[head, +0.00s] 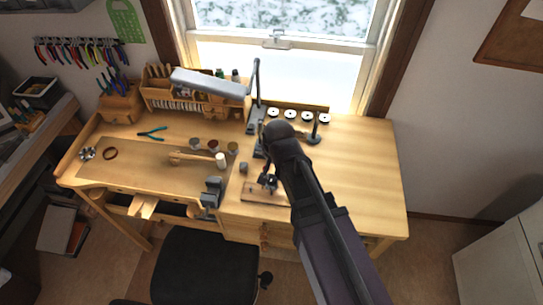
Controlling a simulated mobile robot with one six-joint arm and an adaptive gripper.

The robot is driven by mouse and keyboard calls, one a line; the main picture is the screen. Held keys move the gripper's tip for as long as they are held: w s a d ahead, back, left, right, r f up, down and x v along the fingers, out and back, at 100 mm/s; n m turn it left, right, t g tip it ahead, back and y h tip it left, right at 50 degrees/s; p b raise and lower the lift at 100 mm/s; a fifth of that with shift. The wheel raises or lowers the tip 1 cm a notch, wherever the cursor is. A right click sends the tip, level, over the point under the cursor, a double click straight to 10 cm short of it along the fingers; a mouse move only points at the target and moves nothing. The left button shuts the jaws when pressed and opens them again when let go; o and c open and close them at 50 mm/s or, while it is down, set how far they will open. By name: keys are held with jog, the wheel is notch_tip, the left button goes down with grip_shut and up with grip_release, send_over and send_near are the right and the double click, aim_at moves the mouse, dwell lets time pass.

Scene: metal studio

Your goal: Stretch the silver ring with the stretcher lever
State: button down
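My arm reaches in from the lower right over the workbench (360,160). A small dark shape at its far end, just left of the arm, looks like my gripper (268,181). It is over or at a thin wooden board (254,195) near the bench's front edge. It is too small to tell whether its fingers are open or hold anything. A dark upright tool (258,143) stands partly hidden behind my arm and may be the ring stretcher. I cannot make out its lever or the silver ring.
A dark post on a round base (314,132) stands right of my arm. Several white discs (290,115) line the back. A dark vise-like block (211,190) sits at the front edge, and a black chair (205,265) below. The bench's right side is clear.

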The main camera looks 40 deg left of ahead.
jog(key=c, duration=1.4)
grip_release()
jog(key=c, duration=0.7)
grip_release()
jog(key=shift+a+f, duration=0.1)
jog(key=shift+f, duration=0.05)
jog(key=o, duration=0.3)
jog(key=shift+a+f+b, duration=0.2)
jog(key=shift+f+b, duration=0.1)
jog(key=shift+b, duration=0.1)
jog(key=s+a+f+m+t+h+b, duration=0.4)
jog(key=s+a+m+t+h+b, duration=0.2)
jog(key=a+b, duration=0.3)
jog(key=shift+a+f+t+h+b, duration=0.3)
jog(key=shift+t+h, duration=0.1)
jog(key=shift+h, duration=0.1)
jog(key=shift+d+f, duration=0.1)
jog(key=b+x, duration=0.8)
jog(key=x, duration=0.3)
jog(key=shift+b+x, duration=0.75)
jog(key=shift+x, duration=0.6)
